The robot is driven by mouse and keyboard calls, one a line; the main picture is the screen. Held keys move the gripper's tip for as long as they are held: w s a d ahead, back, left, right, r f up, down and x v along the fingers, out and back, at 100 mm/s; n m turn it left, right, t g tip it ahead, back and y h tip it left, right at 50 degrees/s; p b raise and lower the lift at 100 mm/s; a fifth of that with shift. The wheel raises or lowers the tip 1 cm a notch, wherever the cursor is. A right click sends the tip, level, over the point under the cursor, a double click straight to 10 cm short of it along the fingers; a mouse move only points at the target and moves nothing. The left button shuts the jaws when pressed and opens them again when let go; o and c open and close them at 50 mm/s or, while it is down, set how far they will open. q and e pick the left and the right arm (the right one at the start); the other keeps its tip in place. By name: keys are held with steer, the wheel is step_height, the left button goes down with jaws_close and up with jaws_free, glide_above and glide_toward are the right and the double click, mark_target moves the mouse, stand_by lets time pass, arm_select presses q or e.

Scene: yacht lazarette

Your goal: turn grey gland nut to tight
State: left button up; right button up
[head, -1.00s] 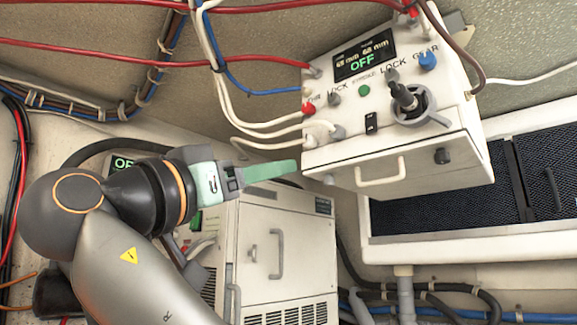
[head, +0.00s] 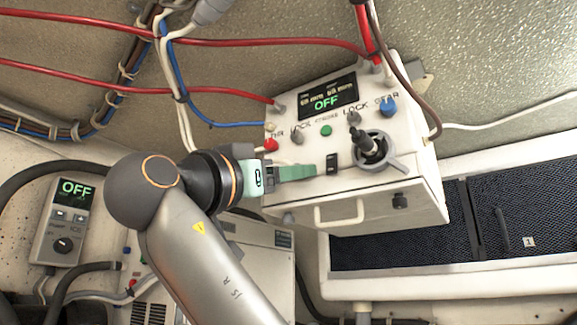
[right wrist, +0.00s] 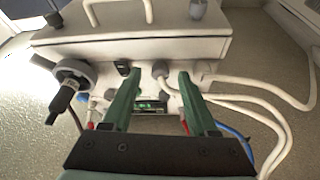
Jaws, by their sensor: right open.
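The grey gland nut (right wrist: 160,69) shows in the right wrist view on the control box's panel, with a white cable at it. It lies between my right gripper's two green fingers (right wrist: 157,78), which are apart with nothing held; I cannot tell whether either touches it. In the head view my right gripper (head: 300,172) reaches the panel's lower left edge and hides the nut. The white control box (head: 385,205) has a display (head: 328,98) reading OFF. My left gripper is not in view.
A black joystick with a grey ring (head: 388,158) stands right of my gripper. White cables (right wrist: 250,108) run close to the fingers. A small controller (head: 65,220) is at left.

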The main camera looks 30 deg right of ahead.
steer(key=shift+w+d+r, duration=0.15)
steer(key=shift+d, duration=0.15)
steer(key=shift+c, duration=0.2)
jaws_close()
